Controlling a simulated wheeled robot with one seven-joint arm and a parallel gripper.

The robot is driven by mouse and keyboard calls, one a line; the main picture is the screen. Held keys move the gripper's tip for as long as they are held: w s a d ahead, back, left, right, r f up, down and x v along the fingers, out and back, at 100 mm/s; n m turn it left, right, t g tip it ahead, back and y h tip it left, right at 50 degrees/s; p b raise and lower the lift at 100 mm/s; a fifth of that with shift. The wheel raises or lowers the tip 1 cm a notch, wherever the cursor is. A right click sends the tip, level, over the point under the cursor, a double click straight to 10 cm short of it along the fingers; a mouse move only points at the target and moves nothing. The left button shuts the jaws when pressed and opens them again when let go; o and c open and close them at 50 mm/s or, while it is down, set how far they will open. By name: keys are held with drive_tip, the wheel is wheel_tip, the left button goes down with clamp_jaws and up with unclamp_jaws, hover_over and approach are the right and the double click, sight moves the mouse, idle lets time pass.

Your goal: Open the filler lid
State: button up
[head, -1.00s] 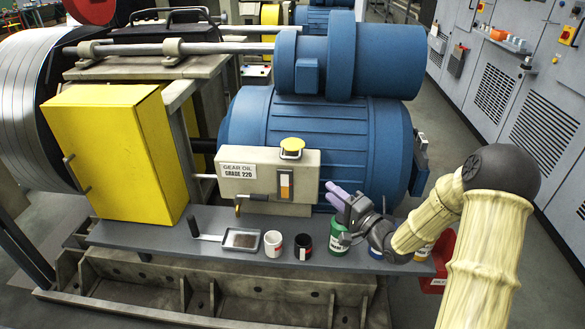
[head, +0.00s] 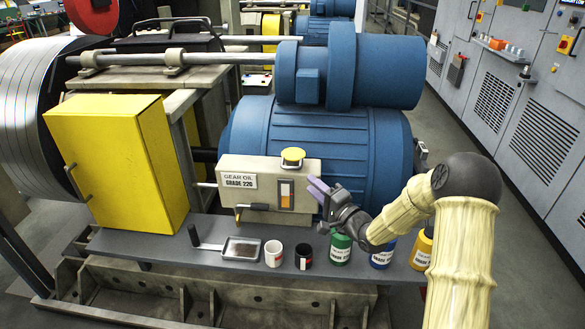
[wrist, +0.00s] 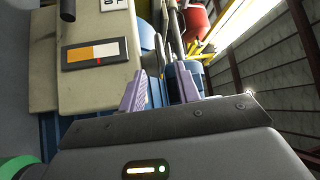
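The filler lid (head: 292,156) is a yellow cap on top of the beige gear oil box (head: 265,207), and it looks closed. My gripper (head: 317,190) is at the right end of the box, lower than the lid, with its purple fingers pointing up and left. In the wrist view the two fingers of my gripper (wrist: 160,82) stand apart with nothing between them, so it is open. The box (wrist: 90,85) also shows there, left of the fingers. I cannot make out the lid in the wrist view.
On the grey shelf (head: 215,262) stand a tray (head: 240,249), a white mug (head: 273,254), a dark mug (head: 304,256), and green (head: 340,249), blue (head: 382,253) and yellow (head: 422,248) cans. The blue motor (head: 350,150) rises behind the box.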

sight(293, 169)
drive_tip(key=x, duration=0.9)
drive_tip(key=shift+w+a+p, duration=0.25)
drive_tip(key=shift+a+p, duration=0.05)
drive_tip(key=shift+p, duration=0.1)
clamp_jaws()
